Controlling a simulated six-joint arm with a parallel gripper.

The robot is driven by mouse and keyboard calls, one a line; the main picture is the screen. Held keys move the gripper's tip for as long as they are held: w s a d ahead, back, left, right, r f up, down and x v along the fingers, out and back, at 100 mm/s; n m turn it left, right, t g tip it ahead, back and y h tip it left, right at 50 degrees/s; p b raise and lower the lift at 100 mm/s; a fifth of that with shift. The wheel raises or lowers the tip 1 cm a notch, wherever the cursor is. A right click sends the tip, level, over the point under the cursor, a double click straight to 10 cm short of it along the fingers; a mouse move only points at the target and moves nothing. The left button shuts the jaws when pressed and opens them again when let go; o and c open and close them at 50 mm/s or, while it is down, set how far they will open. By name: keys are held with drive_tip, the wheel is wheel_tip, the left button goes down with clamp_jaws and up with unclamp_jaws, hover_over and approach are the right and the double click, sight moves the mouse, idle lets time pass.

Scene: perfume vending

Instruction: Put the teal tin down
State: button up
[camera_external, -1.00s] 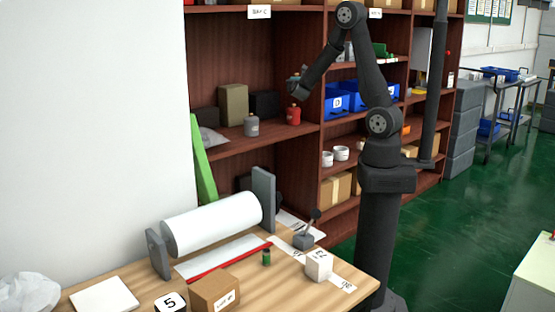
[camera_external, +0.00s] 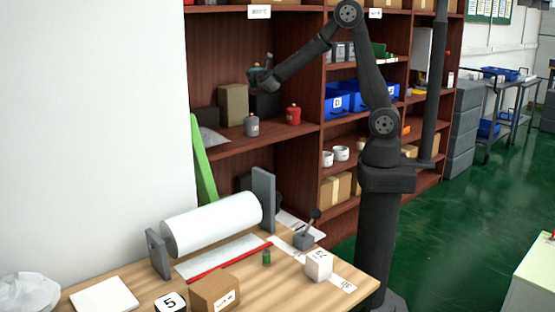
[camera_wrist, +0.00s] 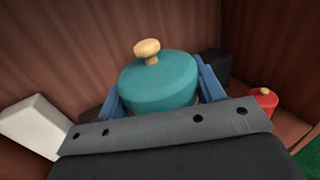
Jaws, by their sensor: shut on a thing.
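The teal tin (camera_wrist: 158,85) has a round lid with a pale wooden knob. It sits between the two blue fingers of my gripper (camera_wrist: 161,92) in the wrist view, and the fingers are shut on it. In the external view my gripper (camera_external: 261,80) is inside the shelf bay, above the shelf board (camera_external: 262,139), with the tin small and mostly hidden there. The tin appears held up, above the level of the things standing on the board.
On the shelf stand a grey tin (camera_external: 251,126), a red tin (camera_external: 293,115), an olive box (camera_external: 233,104) and dark boxes. The red tin is right of my gripper in the wrist view (camera_wrist: 264,101). A workbench with a paper roll (camera_external: 212,222) stands in front.

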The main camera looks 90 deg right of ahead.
drive_tip(key=w+a+n+t+y, duration=0.2)
drive_tip(key=w+a, duration=0.2)
drive_tip(key=a, duration=0.9)
drive_tip(key=w+a+n+t+y, duration=0.1)
drive_tip(key=w+a+n+t, duration=0.15)
drive_tip(key=a, duration=1.15)
drive_tip(key=w+a+n+t+y, duration=0.15)
drive_tip(key=w+a, duration=0.25)
drive_tip(key=a, duration=0.9)
drive_tip(key=s+a+n+t+y, duration=0.15)
drive_tip(key=s+a, duration=0.45)
drive_tip(key=a, duration=0.7)
drive_tip(key=s+a+f+n+t+y, duration=0.1)
drive_tip(key=s+a+t+y, duration=0.15)
drive_tip(key=s+a, duration=0.75)
drive_tip(key=s+a+n+t+y, duration=0.1)
drive_tip(key=s+a+n+y, duration=0.15)
drive_tip(key=a, duration=1.35)
wheel_tip(320, 180, down, 26)
drive_tip(key=shift+m+y, duration=0.3)
drive_tip(key=shift+s+a+f, duration=1)
drive_tip(key=shift+a+f, duration=0.7)
drive_tip(key=shift+f, duration=0.1)
drive_tip(key=shift+s+a+f, duration=0.95)
drive_tip(key=shift+a+f, duration=0.8)
drive_tip(key=shift+f, duration=0.1)
drive_tip(key=shift+s+a+f, duration=1)
drive_tip(key=shift+a+f, duration=0.7)
drive_tip(key=shift+f, duration=0.1)
drive_tip(key=shift+f, duration=0.1)
